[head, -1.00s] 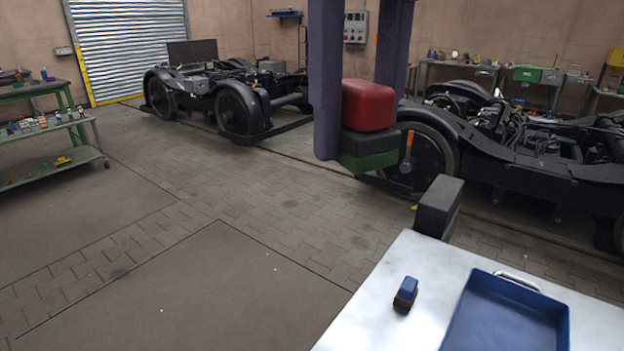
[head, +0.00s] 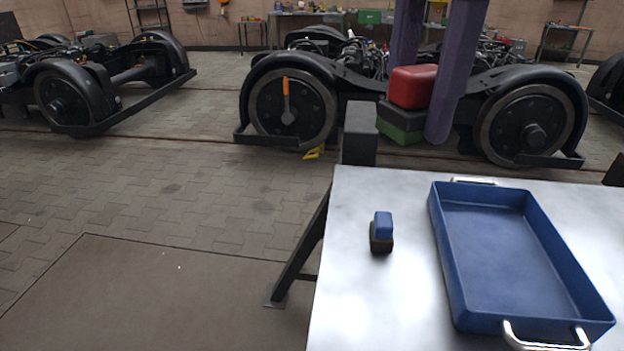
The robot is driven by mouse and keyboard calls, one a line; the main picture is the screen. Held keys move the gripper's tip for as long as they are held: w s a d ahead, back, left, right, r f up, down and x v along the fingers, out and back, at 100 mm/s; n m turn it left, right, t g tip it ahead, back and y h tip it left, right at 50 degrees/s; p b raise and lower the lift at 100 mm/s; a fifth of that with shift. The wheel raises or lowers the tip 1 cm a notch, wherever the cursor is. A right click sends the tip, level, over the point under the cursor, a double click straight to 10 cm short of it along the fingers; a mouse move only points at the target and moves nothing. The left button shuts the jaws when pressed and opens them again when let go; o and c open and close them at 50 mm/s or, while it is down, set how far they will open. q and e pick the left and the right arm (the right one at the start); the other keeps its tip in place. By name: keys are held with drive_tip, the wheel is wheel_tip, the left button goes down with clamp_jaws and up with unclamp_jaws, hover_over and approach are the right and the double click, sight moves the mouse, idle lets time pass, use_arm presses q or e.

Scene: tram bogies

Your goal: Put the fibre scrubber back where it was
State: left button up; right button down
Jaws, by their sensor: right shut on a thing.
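The fibre scrubber (head: 412,87) is a red block over a dark layer with a green pad beneath, in the upper middle right of the head view. My right gripper (head: 418,112) reaches in from the top with two purple fingers. It is shut on the scrubber, one finger on each side. The green pad faces down. The scrubber is in the air, in line with the far side of the metal table (head: 345,290) in the picture. Part of its right side is hidden by the nearer finger. My left gripper is not in view.
On the table stand a small blue-topped block with a dark base (head: 381,232) and an empty blue tray (head: 515,245) with metal handles. A dark grey block (head: 359,135) rises at the table's far left corner. Tram bogies (head: 290,100) stand behind. Paved floor at left is clear.

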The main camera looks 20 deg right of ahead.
wheel_tip(320, 180, down, 7)
drive_tip(key=d+m+b, duration=0.2)
drive_tip(key=m+b, duration=0.1)
drive_tip(key=m, duration=0.4)
drive_tip(key=b, duration=0.4)
hover_over(385, 307)
wheel_tip(385, 307, down, 15)
drive_tip(key=shift+s+r, duration=0.1)
drive_tip(key=shift+r, duration=0.1)
drive_tip(key=shift+f+b, duration=0.6)
drive_tip(key=shift+f, duration=1.8)
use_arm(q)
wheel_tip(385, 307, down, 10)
use_arm(e)
drive_tip(key=shift+f, duration=0.1)
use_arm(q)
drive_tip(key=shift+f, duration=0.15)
use_arm(e)
drive_tip(key=shift+c, duration=2.1)
unclamp_jaws()
